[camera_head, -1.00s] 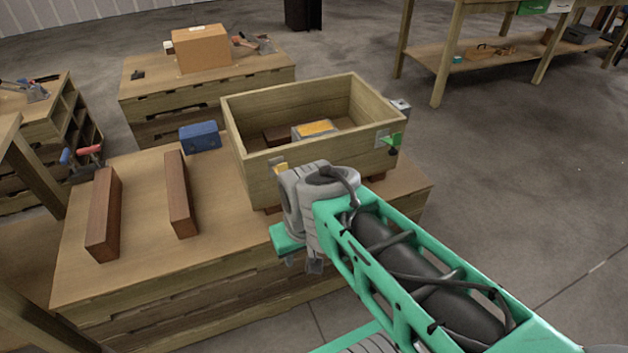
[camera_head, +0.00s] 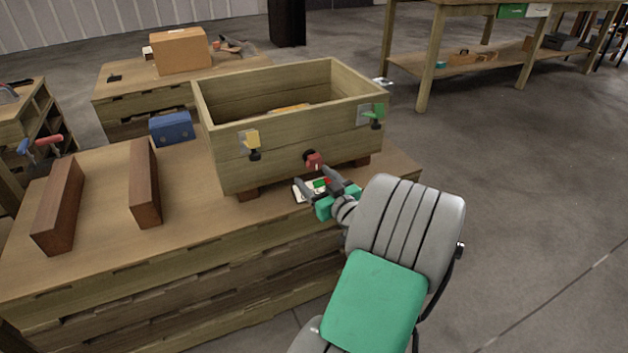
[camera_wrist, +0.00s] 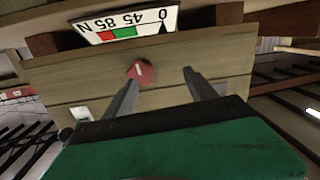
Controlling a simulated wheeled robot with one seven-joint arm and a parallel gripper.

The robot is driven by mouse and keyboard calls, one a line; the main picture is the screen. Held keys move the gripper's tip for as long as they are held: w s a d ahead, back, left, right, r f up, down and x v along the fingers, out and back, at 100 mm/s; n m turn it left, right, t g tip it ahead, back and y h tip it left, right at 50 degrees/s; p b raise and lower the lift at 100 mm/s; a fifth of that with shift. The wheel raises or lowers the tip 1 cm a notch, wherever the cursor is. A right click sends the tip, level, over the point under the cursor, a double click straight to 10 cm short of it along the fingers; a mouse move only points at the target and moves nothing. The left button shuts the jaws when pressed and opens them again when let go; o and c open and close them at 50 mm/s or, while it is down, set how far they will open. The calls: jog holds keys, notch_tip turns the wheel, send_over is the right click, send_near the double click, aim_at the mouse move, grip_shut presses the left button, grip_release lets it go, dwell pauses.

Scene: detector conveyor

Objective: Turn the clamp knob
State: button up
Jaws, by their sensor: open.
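A red knob (camera_head: 314,160) sits low on the front wall of the wooden crate (camera_head: 232,160). In the wrist view the red knob (camera_wrist: 141,72) shows a pale mark on its face. My gripper (camera_head: 317,179) is open in front of the crate, just below and near the knob. In the wrist view its fingertips (camera_wrist: 160,77) are apart, with the knob near the left finger, not centred. I cannot tell whether they touch. A gauge plate (camera_wrist: 125,27) with 0, 45, 85 N and red and green bands appears upside down in the wrist view.
A yellow clamp (camera_head: 252,141) and a green clamp (camera_head: 376,115) are on the crate's front wall, left and right.

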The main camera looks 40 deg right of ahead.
aim_at(316, 163)
jog(key=shift+m+t+h, duration=0.3)
jog(key=shift+m+h, duration=0.1)
jog(key=shift+h, duration=0.3)
jog(key=w+d, duration=0.4)
jog(key=w, duration=0.1)
jog(key=shift+w+d+r+b, duration=0.15)
jog(key=shift+w+d+b, duration=0.2)
jog(key=shift+d+b, duration=0.05)
jog(key=shift+c, duration=0.6)
jog(key=c, duration=1.3)
jog(key=shift+o, duration=0.2)
jog(key=shift+m, duration=0.4)
